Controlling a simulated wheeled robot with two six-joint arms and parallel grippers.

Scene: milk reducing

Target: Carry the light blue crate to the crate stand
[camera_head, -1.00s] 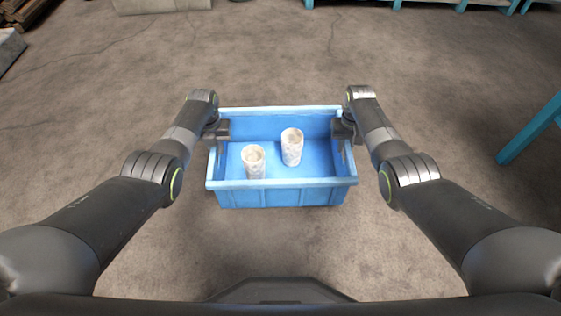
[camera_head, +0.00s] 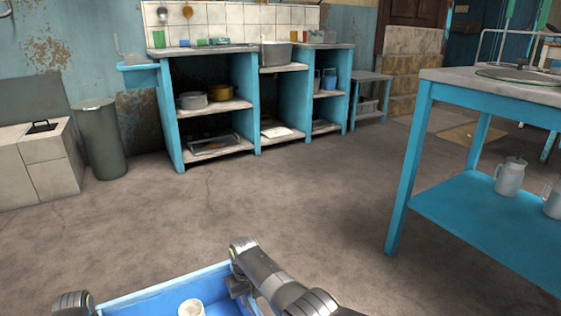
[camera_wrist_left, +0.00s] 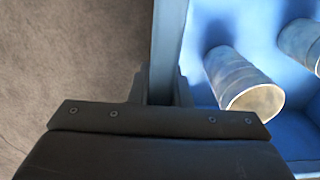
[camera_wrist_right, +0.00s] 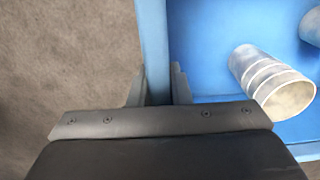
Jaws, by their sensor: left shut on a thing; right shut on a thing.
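The light blue crate (camera_head: 160,287) is at the bottom of the head view, cut off by the picture edge. My right gripper (camera_head: 238,286) is shut on its right wall, also seen in the right wrist view (camera_wrist_right: 158,88). My left gripper (camera_wrist_left: 164,88) is shut on the opposite wall in the left wrist view; in the head view only part of that arm shows. A pale ribbed can (camera_head: 191,308) is inside the crate; the wrist views show two cans in it. I cannot tell which piece of furniture is the crate stand.
A blue table (camera_head: 408,170) with a lower shelf holding jugs stands close on the right. A blue shelf unit (camera_head: 247,100) with pots lines the far wall, a small stool-like table (camera_head: 370,78) beside it. A grey bin (camera_head: 101,140) stands at left. The floor (camera_head: 270,200) between is clear.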

